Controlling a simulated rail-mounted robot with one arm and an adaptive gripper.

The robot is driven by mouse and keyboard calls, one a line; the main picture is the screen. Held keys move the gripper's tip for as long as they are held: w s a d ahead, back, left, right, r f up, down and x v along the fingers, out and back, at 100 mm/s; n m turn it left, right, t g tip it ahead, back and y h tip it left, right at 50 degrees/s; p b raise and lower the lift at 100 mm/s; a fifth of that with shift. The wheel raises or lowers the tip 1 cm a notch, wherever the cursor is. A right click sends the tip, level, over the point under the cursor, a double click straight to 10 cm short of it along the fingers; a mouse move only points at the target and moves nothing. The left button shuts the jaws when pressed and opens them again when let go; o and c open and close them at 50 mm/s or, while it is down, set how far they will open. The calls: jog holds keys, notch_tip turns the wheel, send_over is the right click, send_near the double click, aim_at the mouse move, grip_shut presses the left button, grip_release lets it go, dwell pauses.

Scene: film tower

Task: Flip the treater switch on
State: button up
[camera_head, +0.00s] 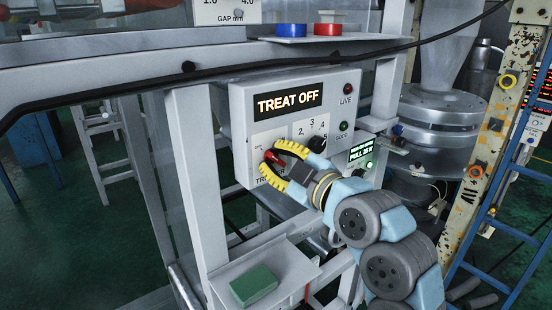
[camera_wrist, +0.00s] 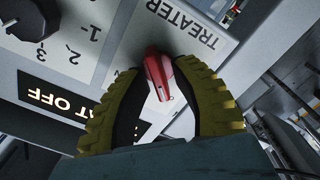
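The treater switch is a red lever (camera_head: 272,157) on a pale plate on the front of a grey control box (camera_head: 240,105). The box's lit display (camera_head: 288,101) reads TREAT OFF. My gripper (camera_head: 270,158), with yellow ribbed fingers, reaches the switch from the lower right. In the wrist view the red lever (camera_wrist: 158,75) stands between the parted fingertips (camera_wrist: 155,70), below the TREATER label (camera_wrist: 190,22). A gap shows on the lever's left; the right fingertip is very close, and I cannot tell whether it touches. The fingers hide part of the plate.
A black knob (camera_head: 317,144) with a numbered scale sits right of the switch. LIVE (camera_head: 347,89) and GOOD (camera_head: 344,126) lamps are on the box's right side. A green block (camera_head: 253,285) lies on a shelf below. A black cable (camera_head: 130,74) crosses above.

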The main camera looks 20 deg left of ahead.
grip_shut()
jog(key=shift+m, duration=0.3)
jog(key=m+b, duration=0.1)
jog(key=m, duration=0.2)
jog(key=shift+d+m, duration=0.1)
jog(key=shift+m, duration=0.2)
jog(key=m, duration=0.2)
jog(key=m+p, duration=0.1)
jog(key=m, duration=0.1)
jog(key=shift+w+r+m, duration=0.15)
jog(key=shift+m, duration=0.15)
jog(key=m+p, duration=0.1)
jog(key=m, duration=0.2)
jog(key=shift+d+m+p, duration=0.1)
jog(key=shift+m+p, duration=0.2)
jog(key=shift+p, duration=0.1)
jog(key=m+p, duration=0.2)
jog(key=m, duration=0.1)
jog(key=shift+w+m+p, duration=0.1)
jog(key=shift+m+p, duration=0.2)
jog(key=shift+m, duration=0.1)
jog(key=shift+f+m+p, duration=0.2)
jog(key=shift+m+p, duration=0.3)
jog(key=shift+m, duration=0.3)
jog(key=shift+w, duration=0.1)
